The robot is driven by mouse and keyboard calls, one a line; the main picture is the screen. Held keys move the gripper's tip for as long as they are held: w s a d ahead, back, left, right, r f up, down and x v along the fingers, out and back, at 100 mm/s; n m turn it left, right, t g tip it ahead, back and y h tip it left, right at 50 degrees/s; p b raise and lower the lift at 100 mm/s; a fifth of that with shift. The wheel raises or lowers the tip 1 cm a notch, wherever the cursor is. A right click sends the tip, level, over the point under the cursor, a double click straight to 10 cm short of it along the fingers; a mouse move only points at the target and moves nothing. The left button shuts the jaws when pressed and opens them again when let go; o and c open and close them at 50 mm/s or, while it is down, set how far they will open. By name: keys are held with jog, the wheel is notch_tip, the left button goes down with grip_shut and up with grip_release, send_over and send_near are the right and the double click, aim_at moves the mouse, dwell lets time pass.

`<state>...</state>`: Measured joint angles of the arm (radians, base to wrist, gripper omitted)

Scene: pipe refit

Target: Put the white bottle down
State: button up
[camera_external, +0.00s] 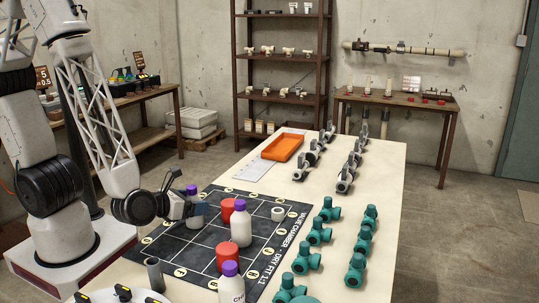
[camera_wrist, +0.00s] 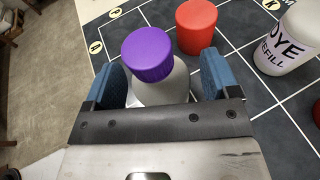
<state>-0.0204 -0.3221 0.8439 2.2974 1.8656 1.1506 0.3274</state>
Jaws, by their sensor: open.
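A white bottle with a purple cap (camera_wrist: 147,57) stands between the two blue finger pads of my gripper (camera_wrist: 162,76) in the wrist view. The jaws are open, with one pad on each side of the bottle; a narrow gap shows on the right. In the external view the purple cap (camera_external: 192,189) shows above my gripper (camera_external: 190,207), at the left side of the dark gridded mat (camera_external: 190,247). The bottle looks upright; its base is hidden, so its contact with the mat cannot be seen.
A second white bottle (camera_external: 241,229) and red cylinders (camera_external: 226,211) (camera_external: 227,258) stand on the mat. Another white bottle (camera_external: 231,288) is at the front edge. Teal valves (camera_external: 319,232) line the right, and an orange tray (camera_external: 283,148) lies behind. Some mat squares are bare.

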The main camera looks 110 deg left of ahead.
jog(key=v, duration=1.2)
dwell(0.7)
dwell(0.8)
jog(key=s+d+r+n+g+h, duration=0.1)
jog(key=s+d+r+n+h, duration=0.2)
jog(key=r+n+h, duration=0.3)
jog(key=s+d+r+n+g+h, duration=0.1)
jog(key=s+d+r+n+h, duration=0.2)
jog(key=r+n+h, duration=0.4)
notch_tip(320, 180, up, 9)
jog(key=s+n, duration=0.1)
jog(key=n, duration=0.8)
jog(key=shift+s+g+h, duration=0.2)
jog(key=shift+g+h, duration=0.1)
jog(key=shift+g, duration=0.1)
